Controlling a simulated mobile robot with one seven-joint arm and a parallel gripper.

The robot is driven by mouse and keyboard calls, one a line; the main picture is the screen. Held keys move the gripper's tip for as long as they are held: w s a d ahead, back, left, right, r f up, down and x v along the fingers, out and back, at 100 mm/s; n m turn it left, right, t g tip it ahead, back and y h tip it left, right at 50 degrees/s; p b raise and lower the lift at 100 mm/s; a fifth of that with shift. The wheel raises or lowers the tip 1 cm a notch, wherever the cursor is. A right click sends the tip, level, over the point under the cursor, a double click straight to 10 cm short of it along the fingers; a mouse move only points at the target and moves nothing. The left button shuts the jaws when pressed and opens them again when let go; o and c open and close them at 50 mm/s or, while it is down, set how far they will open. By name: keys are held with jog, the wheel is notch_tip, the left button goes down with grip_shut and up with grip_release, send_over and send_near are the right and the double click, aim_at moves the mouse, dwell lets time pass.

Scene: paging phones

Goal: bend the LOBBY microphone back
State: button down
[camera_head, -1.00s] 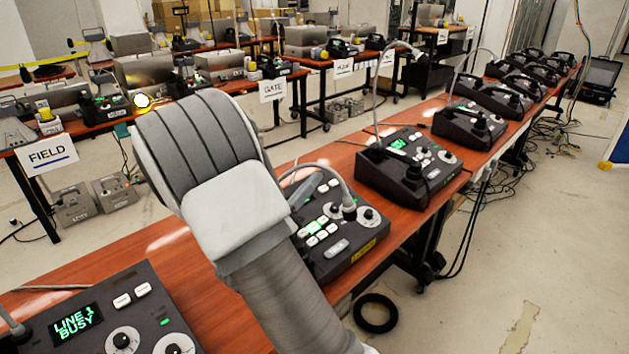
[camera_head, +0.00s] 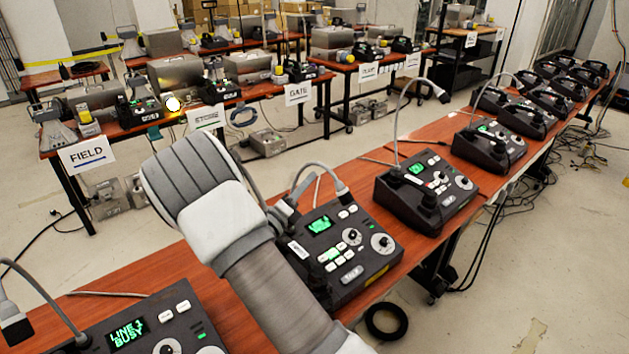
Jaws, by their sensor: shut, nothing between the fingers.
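The paging phone in the middle of the near table (camera_head: 352,238) has a green screen and a gooseneck microphone (camera_head: 316,166). Its neck arches low to the right, with the dark tip over the console's back edge. A small white tag (camera_head: 298,250) sits at its left, too small to read, so I cannot tell which phone is LOBBY. The front phone (camera_head: 150,330) reads "LINE 1 BUSY"; its gooseneck (camera_head: 45,295) leans left, tip hanging down. The phone behind (camera_head: 428,190) has a tall gooseneck (camera_head: 400,110).
More phones stand in a row along the near table (camera_head: 215,300) toward the back right. Other tables with signs such as FIELD (camera_head: 87,153) and GATE (camera_head: 298,93) stand behind. A black ring (camera_head: 386,321) lies on the floor.

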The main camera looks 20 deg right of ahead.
jog(key=shift+w+a+r+n+p, duration=0.2)
jog(key=shift+w+n+p, duration=0.1)
jog(key=shift+w, duration=0.15)
jog(key=shift+w+a+r+n+p, duration=0.1)
jog(key=shift+w+r+n+p, duration=0.1)
jog(key=shift+w+p, duration=0.15)
jog(key=shift+w, duration=0.1)
jog(key=s+d+f+b+v, duration=0.1)
jog(key=b+v, duration=0.1)
jog(key=v, duration=1.1)
jog(key=shift+s+d+f, duration=0.25)
jog(key=shift+s+d, duration=0.05)
jog(key=shift+s, duration=0.1)
